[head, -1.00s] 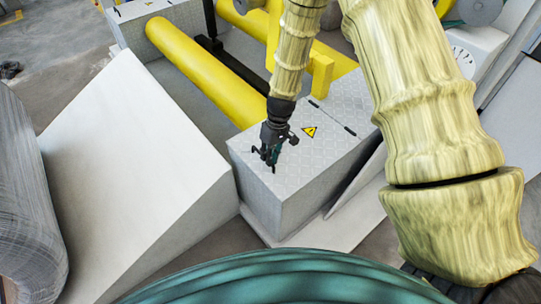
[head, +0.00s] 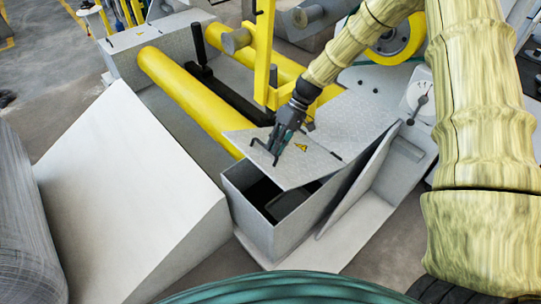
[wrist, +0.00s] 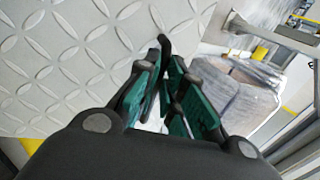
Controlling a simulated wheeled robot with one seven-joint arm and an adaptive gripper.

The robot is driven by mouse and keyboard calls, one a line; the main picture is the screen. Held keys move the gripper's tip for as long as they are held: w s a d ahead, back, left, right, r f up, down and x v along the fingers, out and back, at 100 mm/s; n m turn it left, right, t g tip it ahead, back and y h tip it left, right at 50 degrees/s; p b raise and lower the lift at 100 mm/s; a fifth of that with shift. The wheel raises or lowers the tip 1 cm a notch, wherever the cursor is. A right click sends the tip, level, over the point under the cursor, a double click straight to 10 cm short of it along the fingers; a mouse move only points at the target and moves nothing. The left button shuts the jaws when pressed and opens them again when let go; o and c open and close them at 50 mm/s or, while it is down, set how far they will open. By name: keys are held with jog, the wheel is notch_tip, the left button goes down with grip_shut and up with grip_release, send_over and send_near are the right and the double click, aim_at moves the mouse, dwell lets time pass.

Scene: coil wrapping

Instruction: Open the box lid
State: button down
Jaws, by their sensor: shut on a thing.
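The box lid (head: 322,128) is a grey tread-patterned plate with a yellow warning triangle. It is tilted up over the grey box (head: 295,232), and its near end stands clear of the box rim. A dark opening shows beneath it. My gripper (head: 274,153) is at the lid's near left end, shut on the thin black lid handle (head: 262,149). In the wrist view, the green-padded fingers (wrist: 170,95) close around the dark handle (wrist: 164,42), beside the patterned lid (wrist: 75,50). The part of the handle between the fingers is hidden.
Yellow rollers (head: 190,95) and a yellow upright frame (head: 265,60) stand behind and left of the box. A slanted grey panel (head: 362,180) stands close on the box's right.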

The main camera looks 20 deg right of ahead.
jog(key=w+d+r+y+p, duration=0.1)
jog(key=w+d+r, duration=0.2)
jog(key=d+r, duration=0.3)
jog(key=w+d+r+p, duration=0.1)
jog(key=w+d+r, duration=0.2)
jog(key=d, duration=0.6)
jog(key=shift+w+d+r+g+y+p, duration=0.25)
jog(key=shift+d+r+g+y+p, duration=0.15)
jog(key=shift+r, duration=0.95)
jog(key=c, duration=1.7)
grip_release()
jog(key=shift+f, duration=0.15)
jog(key=shift+o, duration=0.9)
jog(key=shift+w+d+f, duration=0.15)
jog(key=shift+w, duration=0.1)
jog(key=shift+a+r, duration=0.2)
jog(key=shift+r, duration=0.1)
notch_tip(320, 180, up, 10)
